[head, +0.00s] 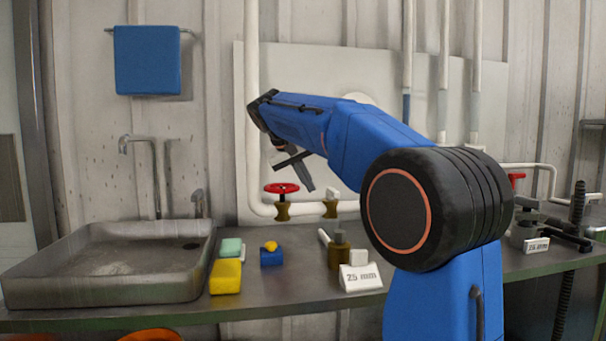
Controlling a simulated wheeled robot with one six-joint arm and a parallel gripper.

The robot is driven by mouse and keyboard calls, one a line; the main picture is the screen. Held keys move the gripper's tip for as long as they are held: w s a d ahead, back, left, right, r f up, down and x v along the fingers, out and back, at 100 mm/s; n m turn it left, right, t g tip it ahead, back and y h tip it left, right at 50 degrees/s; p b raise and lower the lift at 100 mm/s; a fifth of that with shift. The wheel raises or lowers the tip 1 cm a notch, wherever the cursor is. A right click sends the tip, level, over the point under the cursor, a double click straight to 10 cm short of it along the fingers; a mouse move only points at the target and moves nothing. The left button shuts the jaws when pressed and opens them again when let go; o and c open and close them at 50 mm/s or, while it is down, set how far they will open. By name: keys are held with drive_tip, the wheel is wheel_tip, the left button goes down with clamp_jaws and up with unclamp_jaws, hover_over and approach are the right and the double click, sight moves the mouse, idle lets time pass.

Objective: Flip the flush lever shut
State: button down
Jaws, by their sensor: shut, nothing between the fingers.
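My gripper (306,182) hangs tilted at the end of my blue arm in the head view, its dark fingers shut and empty. One brass valve (331,208) carries a short pale lever that stands up, slightly tilted. A larger brass valve body (340,256) on the bench has a pale lever pointing up and left. The depth between my gripper and the valves is hard to judge.
A red handwheel valve (282,188) sits just left of the pale-levered pipe valve. A "25 mm" sign (361,278), a yellow block (226,276) and a blue piece (271,257) stand on the bench. A metal sink (105,285) is at left. My arm hides the bench's right middle.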

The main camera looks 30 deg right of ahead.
sight(333, 191)
drive_tip(key=shift+s+d+f, duration=0.1)
drive_tip(key=shift+d+f, duration=0.25)
drive_tip(key=shift+d, duration=0.55)
drive_tip(key=shift+s+d+f, duration=0.1)
drive_tip(key=shift+d+f, duration=0.2)
drive_tip(key=shift+d, duration=0.55)
drive_tip(key=shift+s+d+f, duration=0.1)
drive_tip(key=shift+d+f, duration=0.25)
drive_tip(key=shift+d, duration=0.55)
drive_tip(key=shift+s+d, duration=0.1)
drive_tip(key=shift+s+d+n+t+y, duration=0.3)
drive_tip(key=shift+d+n+t, duration=0.15)
drive_tip(key=shift+n, duration=0.3)
drive_tip(key=shift+s+d+n+t+y, duration=0.2)
drive_tip(key=shift+s+d+n+t, duration=0.2)
drive_tip(key=shift+n, duration=0.35)
drive_tip(key=w+d+n+t+y, duration=0.1)
drive_tip(key=d+n+t+y, duration=0.1)
drive_tip(key=d+n+y, duration=0.6)
drive_tip(key=d+n, duration=0.1)
drive_tip(key=n, duration=0.5)
drive_tip(key=shift+w, duration=0.2)
drive_tip(key=shift+w+d+t, duration=0.15)
drive_tip(key=shift+w+t, duration=0.05)
drive_tip(key=shift+t, duration=0.05)
